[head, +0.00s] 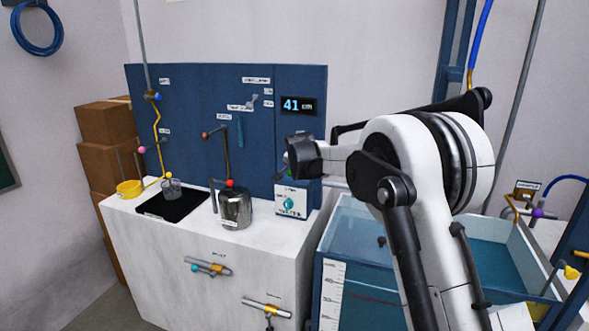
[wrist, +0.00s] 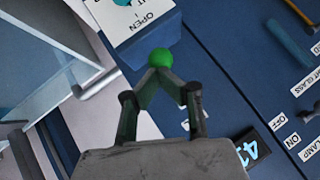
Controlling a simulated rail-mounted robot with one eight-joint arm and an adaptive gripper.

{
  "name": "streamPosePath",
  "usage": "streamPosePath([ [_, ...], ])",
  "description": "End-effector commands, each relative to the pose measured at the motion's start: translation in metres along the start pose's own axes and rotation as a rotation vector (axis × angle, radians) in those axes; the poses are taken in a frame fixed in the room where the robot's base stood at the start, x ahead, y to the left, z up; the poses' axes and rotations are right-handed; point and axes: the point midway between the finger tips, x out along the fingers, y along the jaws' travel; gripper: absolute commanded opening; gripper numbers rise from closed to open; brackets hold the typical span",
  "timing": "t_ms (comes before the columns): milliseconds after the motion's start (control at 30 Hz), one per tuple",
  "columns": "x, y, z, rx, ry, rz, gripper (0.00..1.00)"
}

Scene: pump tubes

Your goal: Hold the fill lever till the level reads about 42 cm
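The level display (head: 298,106) on the blue back panel reads 41 cm. In the wrist view, a round green knob (wrist: 161,57), which looks like the fill lever's end, sits between my fingertips (wrist: 161,76). Both fingers close in on it and appear to touch it. In the head view my gripper (head: 288,160) is in front of the blue panel, above the white-faced valve box, and mostly hides the lever. The glass tank (head: 335,229) at lower right holds blue water and has a white scale (head: 332,292) on its front.
The white-faced box (head: 291,202) has a teal knob and an OPEN label.

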Motion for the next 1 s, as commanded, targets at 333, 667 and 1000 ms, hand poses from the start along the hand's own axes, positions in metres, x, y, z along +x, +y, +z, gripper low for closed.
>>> streamPosePath([
  [333,0.001,0.001,-0.001,0.0,0.001,0.001,0.0],
  [667,-0.003,0.0,-0.004,0.001,0.001,0.001,0.0],
  [1000,-0.044,-0.004,-0.025,0.0,0.002,0.0,0.0],
])
